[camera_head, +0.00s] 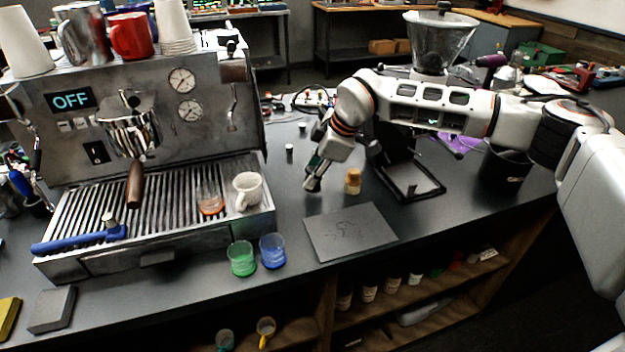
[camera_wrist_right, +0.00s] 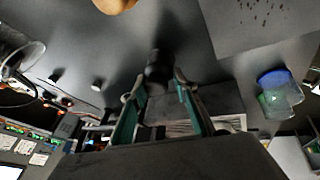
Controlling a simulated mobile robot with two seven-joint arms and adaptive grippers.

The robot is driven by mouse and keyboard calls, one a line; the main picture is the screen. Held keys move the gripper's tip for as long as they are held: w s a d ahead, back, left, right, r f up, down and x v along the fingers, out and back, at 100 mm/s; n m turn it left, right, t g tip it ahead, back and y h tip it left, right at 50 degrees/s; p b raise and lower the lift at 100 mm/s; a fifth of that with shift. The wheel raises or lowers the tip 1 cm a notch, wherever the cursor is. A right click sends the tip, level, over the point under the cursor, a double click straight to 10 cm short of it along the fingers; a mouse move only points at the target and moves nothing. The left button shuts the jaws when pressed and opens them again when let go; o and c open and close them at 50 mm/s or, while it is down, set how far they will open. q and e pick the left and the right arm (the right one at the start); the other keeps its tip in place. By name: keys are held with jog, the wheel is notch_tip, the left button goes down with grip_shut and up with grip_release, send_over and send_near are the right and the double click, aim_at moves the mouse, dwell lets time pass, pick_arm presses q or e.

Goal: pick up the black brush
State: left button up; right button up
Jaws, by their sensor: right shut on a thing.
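My right gripper (camera_head: 313,180) reaches down to the dark counter, between the espresso machine and a small tan-topped piece. In the right wrist view, its two green-sided fingers (camera_wrist_right: 160,88) close around a black, roughly cylindrical thing (camera_wrist_right: 158,70), which I take to be the black brush. The brush's far end shows beyond the fingertips; the rest is hidden between them. In the head view the fingers and arm hide most of it. I cannot tell whether it still touches the counter. My left gripper is in neither view.
The espresso machine (camera_head: 150,130), its display reading OFF, fills the left. A dark grey mat (camera_head: 350,232), a green cup (camera_head: 242,258) and a blue cup (camera_head: 272,250) lie near the front edge. The small tan piece (camera_head: 352,181) stands right beside the gripper. A grinder (camera_head: 432,45) stands behind my arm.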

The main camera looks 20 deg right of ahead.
aim_at(312, 169)
notch_tip(312, 169, up, 18)
jog(key=b, duration=0.2)
jog(key=shift+f, duration=0.1)
jog(key=shift+o, duration=0.7)
jog(key=shift+f, duration=0.1)
